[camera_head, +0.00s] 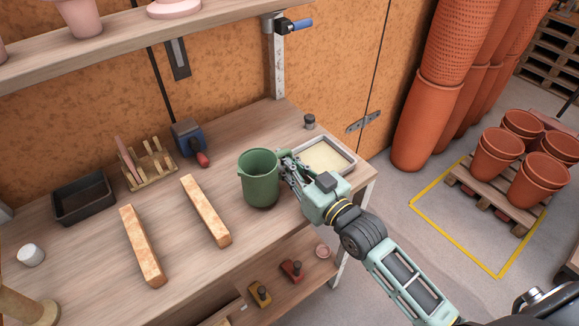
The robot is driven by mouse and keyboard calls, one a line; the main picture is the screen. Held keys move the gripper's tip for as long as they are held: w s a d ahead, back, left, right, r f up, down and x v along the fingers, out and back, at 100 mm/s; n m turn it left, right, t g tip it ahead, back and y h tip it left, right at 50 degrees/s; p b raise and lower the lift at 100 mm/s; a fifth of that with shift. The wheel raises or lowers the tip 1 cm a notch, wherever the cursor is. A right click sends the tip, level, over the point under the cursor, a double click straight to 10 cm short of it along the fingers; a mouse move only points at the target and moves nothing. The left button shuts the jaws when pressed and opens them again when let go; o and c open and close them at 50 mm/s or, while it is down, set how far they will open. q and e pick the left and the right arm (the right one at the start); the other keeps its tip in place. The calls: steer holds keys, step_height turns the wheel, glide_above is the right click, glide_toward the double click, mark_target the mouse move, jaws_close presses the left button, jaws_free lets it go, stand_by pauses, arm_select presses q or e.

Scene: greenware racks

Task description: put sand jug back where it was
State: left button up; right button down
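A green jug (260,188), the only jug in view, is upright over the right part of the wooden workbench (225,170). Its open top faces up and its spout points left; its contents cannot be made out. My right gripper (287,163) is at the jug's right side, with its fingers closed at the handle, which they mostly hide. I cannot tell whether the jug's base touches the bench. My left gripper is not in view.
A tray of pale sand (326,156) lies right of the jug, behind my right gripper. Two long tan bars (206,212) lie to the left. A small dark-topped weight (310,121), a wooden rack (148,166) and a black bin (84,198) stand farther back.

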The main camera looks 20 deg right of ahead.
steer(key=shift+f, duration=0.8)
steer(key=shift+f, duration=0.15)
steer(key=c, duration=1.8)
jaws_free()
steer(key=shift+r, duration=0.2)
steer(key=shift+s+d+f, duration=0.15)
steer(key=shift+s+f, duration=0.05)
steer(key=shift+s, duration=0.1)
steer(key=b+v, duration=0.1)
steer(key=v, duration=1)
steer(key=shift+s+r, duration=0.2)
